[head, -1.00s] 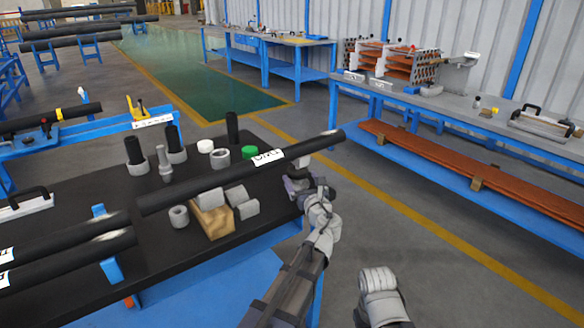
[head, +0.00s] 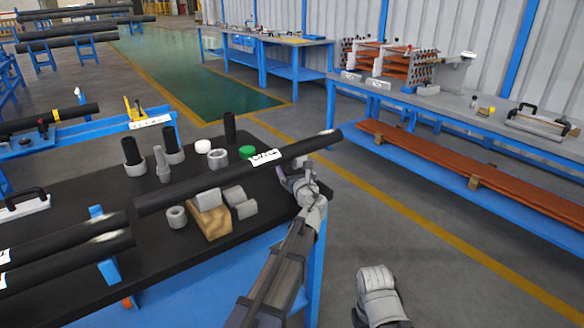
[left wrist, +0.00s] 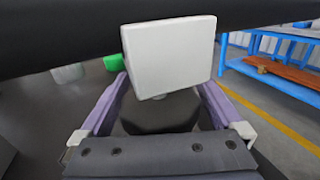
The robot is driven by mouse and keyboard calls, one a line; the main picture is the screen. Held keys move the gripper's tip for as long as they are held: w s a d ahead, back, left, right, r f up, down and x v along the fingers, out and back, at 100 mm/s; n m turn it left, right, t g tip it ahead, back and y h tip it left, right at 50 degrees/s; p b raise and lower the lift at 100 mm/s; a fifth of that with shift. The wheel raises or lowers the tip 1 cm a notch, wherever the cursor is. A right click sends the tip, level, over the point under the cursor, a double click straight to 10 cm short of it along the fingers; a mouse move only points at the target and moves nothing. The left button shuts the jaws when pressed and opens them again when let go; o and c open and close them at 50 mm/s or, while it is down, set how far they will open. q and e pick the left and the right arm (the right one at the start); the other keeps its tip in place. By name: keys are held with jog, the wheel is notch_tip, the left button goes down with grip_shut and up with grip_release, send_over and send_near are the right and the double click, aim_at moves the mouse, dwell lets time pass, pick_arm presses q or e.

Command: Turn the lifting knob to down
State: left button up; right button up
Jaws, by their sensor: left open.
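I cannot make out a lifting knob for certain in either view. My left gripper (head: 300,178) is at the right end of the black table, just below the right part of a long black pipe (head: 220,178) with a white label. In the left wrist view, my left gripper (left wrist: 165,82) has its two purple fingers spread wide. A pale square block or plate (left wrist: 168,55) shows between the fingertips, with a dark round part (left wrist: 160,112) below it. I cannot tell whether the fingers touch either. My right gripper is not in view; only my right arm shows at the bottom.
The black table (head: 75,200) holds grey fittings, a wooden block (head: 210,217), dark upright cylinders and a green cap (head: 247,152). The pipe crosses above my gripper. A grey workbench (head: 455,108) stands at the right. The floor between is clear.

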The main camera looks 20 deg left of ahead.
pick_arm(q)
jog(key=c, duration=1.2)
jog(key=shift+o, duration=0.2)
jog(key=n+g+y, duration=0.3)
jog(key=y, duration=0.1)
jog(key=shift+s+a, duration=0.2)
jog(key=shift+a, duration=0.1)
jog(key=shift+s+a+n+g+y, duration=0.15)
jog(key=shift+s+n+g+y, duration=0.1)
jog(key=shift+n+g+y, duration=0.65)
jog(key=shift+s+a+n+g+y, duration=0.2)
jog(key=shift+n+g+y, duration=0.3)
jog(key=shift+n+g, duration=0.65)
jog(key=shift+s+g, duration=0.15)
jog(key=shift+g, duration=0.2)
